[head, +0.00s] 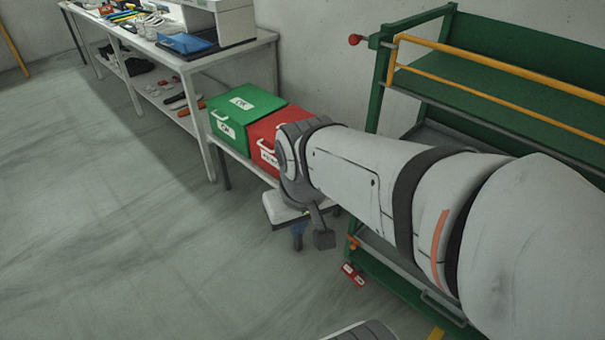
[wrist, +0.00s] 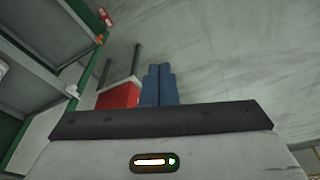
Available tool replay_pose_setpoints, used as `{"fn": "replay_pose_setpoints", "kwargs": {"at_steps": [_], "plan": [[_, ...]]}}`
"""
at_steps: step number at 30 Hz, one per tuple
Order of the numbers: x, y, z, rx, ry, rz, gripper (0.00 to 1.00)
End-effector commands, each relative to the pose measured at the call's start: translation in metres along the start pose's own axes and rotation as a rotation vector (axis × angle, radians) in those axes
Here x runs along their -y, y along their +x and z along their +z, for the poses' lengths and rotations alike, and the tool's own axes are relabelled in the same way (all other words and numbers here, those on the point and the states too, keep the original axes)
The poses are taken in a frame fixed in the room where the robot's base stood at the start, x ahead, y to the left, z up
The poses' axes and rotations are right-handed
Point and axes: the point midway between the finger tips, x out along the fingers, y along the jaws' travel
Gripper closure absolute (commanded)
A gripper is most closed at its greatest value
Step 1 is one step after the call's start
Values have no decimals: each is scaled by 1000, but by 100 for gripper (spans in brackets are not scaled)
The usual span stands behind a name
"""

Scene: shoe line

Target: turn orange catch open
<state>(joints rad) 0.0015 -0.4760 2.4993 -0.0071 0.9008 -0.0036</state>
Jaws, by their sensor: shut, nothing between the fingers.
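A small orange part, probably the orange catch (head: 353,243), sits low on the front post of the green rack, left of its lower shelf. It also shows small at the upper left of the wrist view (wrist: 100,39). Its exact turn is too small to tell. My gripper (head: 298,245) hangs fingers-down to the left of the catch and apart from it. Its blue fingers are together and empty in the wrist view (wrist: 159,72).
The green rack (head: 375,85) with a yellow rail (head: 480,65) stands at right. A red-and-white tag (head: 353,275) is below the catch. Green (head: 245,118) and red (head: 266,130) bins stand behind my arm. A cluttered workbench (head: 240,52) is farther back. Floor at left is clear.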

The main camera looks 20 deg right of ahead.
Motion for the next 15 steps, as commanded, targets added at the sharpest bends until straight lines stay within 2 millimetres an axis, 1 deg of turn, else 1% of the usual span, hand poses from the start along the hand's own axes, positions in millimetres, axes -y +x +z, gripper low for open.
{"fn": "replay_pose_setpoints", "kwargs": {"at_steps": [2, 5, 8, 9, 14, 15], "plan": [[-4, 10, -1, 24, -12, 17, 100], [-17, 32, -4, 93, -59, 67, 100], [-39, 65, -10, 199, -122, 149, 100], [-50, 80, -12, 250, -153, 187, 100], [-93, 138, -26, 450, -285, 340, 100], [-104, 153, -30, 500, -319, 377, 100]]}}
